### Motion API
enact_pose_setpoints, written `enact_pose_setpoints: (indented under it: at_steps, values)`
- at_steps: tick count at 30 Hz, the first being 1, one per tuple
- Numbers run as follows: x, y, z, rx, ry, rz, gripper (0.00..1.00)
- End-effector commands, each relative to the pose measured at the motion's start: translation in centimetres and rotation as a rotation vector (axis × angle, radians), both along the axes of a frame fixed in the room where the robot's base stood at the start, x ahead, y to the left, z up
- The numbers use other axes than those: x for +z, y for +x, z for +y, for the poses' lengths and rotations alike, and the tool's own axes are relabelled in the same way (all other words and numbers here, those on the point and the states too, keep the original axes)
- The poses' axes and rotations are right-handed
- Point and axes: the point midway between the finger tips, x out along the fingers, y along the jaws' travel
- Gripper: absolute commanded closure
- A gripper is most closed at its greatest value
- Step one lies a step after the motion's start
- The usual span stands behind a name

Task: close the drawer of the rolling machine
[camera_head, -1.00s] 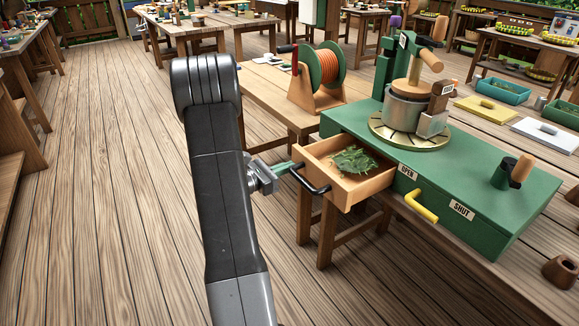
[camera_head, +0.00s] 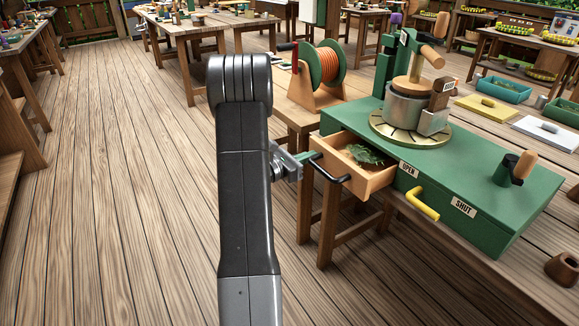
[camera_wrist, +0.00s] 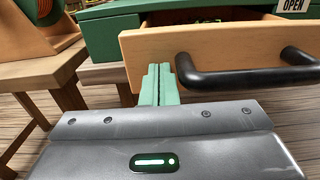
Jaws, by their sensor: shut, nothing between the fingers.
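The green rolling machine (camera_head: 460,190) stands on a wooden table. Its wooden drawer (camera_head: 378,183) sticks partly out of the front left, with green leaves (camera_head: 366,155) inside. A black bar handle (camera_head: 328,170) is on the drawer front, and it also shows large in the wrist view (camera_wrist: 250,78). My gripper (camera_head: 310,156) is shut and empty. In the wrist view its pale green fingers (camera_wrist: 159,80) point at the drawer front (camera_wrist: 150,52), just left of the handle's left end. They look against or very close to the front; contact is hard to tell.
A yellow handle (camera_head: 422,205) sits on the machine's front between the OPEN and SHUT labels. A reel of orange hose (camera_head: 325,66) stands behind the drawer. A pot-like press (camera_head: 405,108) is on top. The floor at left is clear.

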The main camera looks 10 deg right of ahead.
Motion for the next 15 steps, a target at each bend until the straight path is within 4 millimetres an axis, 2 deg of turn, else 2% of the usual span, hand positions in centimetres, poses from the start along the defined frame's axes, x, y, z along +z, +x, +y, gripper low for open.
enact_pose_setpoints:
  at_steps: [1,6,10,15]
  values:
    - [-0.3,0.4,-1.6,-0.007,-0.001,-0.003,1.0]
    - [-0.3,1.9,-5.7,-0.006,-0.002,-0.002,1.0]
    - [-0.3,2.8,-8.2,-0.004,-0.001,0.0,1.0]
    - [-0.1,3.6,-10.2,-0.002,-0.001,0.0,1.0]
